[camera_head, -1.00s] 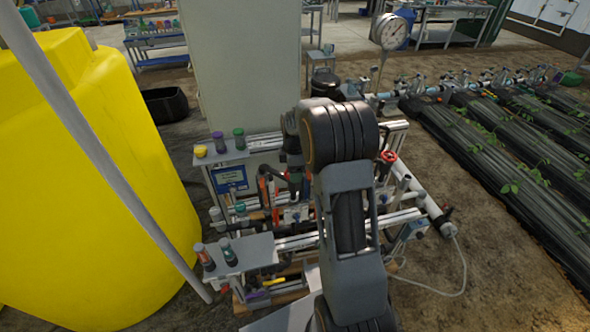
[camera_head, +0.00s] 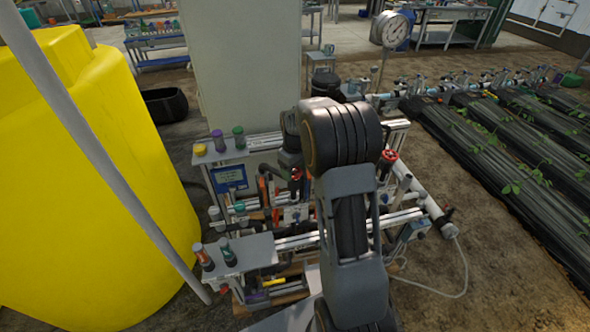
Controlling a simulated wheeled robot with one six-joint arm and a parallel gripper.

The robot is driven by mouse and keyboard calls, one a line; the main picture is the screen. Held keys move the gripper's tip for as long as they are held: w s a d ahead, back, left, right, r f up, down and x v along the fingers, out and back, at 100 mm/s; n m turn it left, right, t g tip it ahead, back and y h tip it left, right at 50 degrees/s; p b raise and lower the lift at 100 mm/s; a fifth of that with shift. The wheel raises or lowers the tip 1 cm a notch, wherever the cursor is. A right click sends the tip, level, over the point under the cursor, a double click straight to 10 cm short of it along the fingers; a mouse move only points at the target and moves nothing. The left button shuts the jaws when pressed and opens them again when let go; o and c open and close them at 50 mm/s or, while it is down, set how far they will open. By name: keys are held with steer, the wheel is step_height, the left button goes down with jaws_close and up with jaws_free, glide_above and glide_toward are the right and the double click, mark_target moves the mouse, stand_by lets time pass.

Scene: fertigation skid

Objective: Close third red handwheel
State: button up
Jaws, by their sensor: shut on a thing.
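My gripper (camera_head: 299,187) points down into the middle of the pipe skid, below my dark wrist, and is mostly hidden by my own arm. It is shut on what looks like a red handwheel (camera_head: 296,174), of which only a small red part shows beside the jaws. Another red handwheel (camera_head: 388,156) stands in plain view to the right of my arm, on the skid's right-hand pipe, with nothing touching it. Which handwheel counts as the third, and how far each is turned, I cannot tell.
A big yellow tank (camera_head: 90,190) and a slanting grey pole (camera_head: 100,150) stand at the left. Small shelves hold coloured bottles (camera_head: 238,138). A tall grey cabinet (camera_head: 243,70) is behind the skid, a pressure gauge (camera_head: 395,32) at the back. Planted rows (camera_head: 500,150) lie at the right.

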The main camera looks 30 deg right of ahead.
mark_target(294, 172)
steer(key=shift+m, duration=1.9)
steer(key=shift+a+m, duration=0.1)
steer(key=shift+m, duration=0.2)
steer(key=o, duration=0.9)
steer(key=shift+r, duration=0.1)
step_height(294, 172, up, 14)
steer(key=shift+f+b, duration=0.2)
steer(key=shift+b, duration=0.1)
